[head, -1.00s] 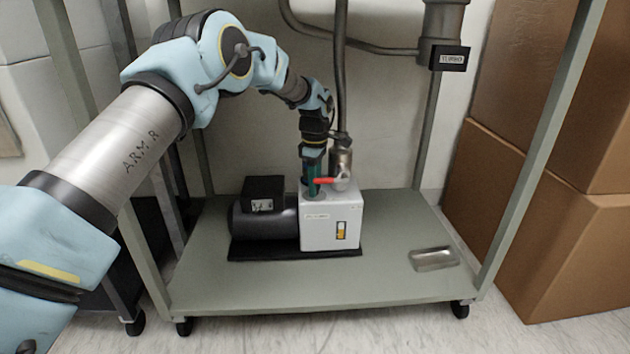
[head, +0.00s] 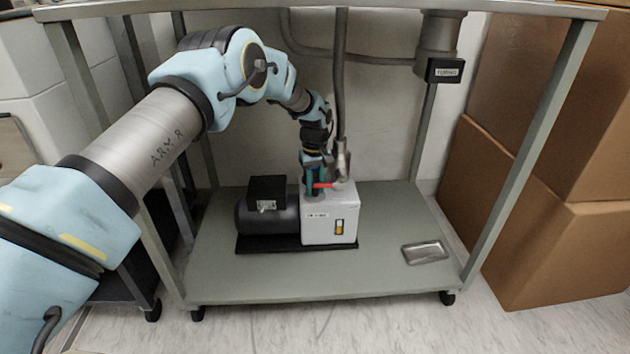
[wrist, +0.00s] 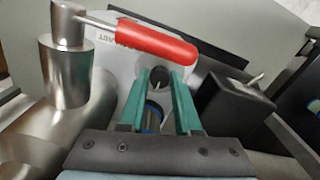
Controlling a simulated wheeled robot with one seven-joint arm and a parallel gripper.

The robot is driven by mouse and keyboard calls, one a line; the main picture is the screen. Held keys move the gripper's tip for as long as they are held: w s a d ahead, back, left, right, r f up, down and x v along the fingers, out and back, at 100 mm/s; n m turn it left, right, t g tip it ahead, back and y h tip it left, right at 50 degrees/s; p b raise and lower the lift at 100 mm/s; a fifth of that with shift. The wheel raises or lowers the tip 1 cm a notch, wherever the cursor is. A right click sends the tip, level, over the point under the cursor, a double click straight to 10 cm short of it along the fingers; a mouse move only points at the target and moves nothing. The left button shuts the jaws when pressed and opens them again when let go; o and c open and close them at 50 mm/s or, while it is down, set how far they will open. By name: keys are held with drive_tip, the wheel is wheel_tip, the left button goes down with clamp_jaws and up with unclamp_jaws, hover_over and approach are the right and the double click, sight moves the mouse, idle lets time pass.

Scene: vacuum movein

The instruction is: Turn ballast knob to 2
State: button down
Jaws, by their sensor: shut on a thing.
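The ballast knob (wrist: 158,77) is a small black knob with a light pointer line, on top of the white pump housing (head: 330,214). The housing has a label reading partly "BALLAST" in the wrist view. My gripper (wrist: 160,80) has green fingers, one on each side of the knob, and is shut on it. In the head view my gripper (head: 313,186) points down at the top of the white housing, and the knob is hidden there. The number the pointer is at cannot be read.
A red lever handle (wrist: 155,42) on a metal valve (wrist: 68,75) lies close beside my fingers. A black box (wrist: 232,103) stands on the other side. The pump sits on a grey cart shelf (head: 290,280) with a metal tray (head: 425,252). Cardboard boxes (head: 555,235) stand right.

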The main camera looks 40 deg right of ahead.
drive_tip(key=m+p, duration=0.1)
drive_tip(key=m, duration=0.5)
drive_tip(key=shift+a+p, duration=0.1)
drive_tip(key=shift+p, duration=0.3)
drive_tip(key=m, duration=0.6)
drive_tip(key=shift+w+m+p, duration=0.1)
drive_tip(key=shift+m+p, duration=0.2)
drive_tip(key=c, duration=0.6)
unclamp_jaws()
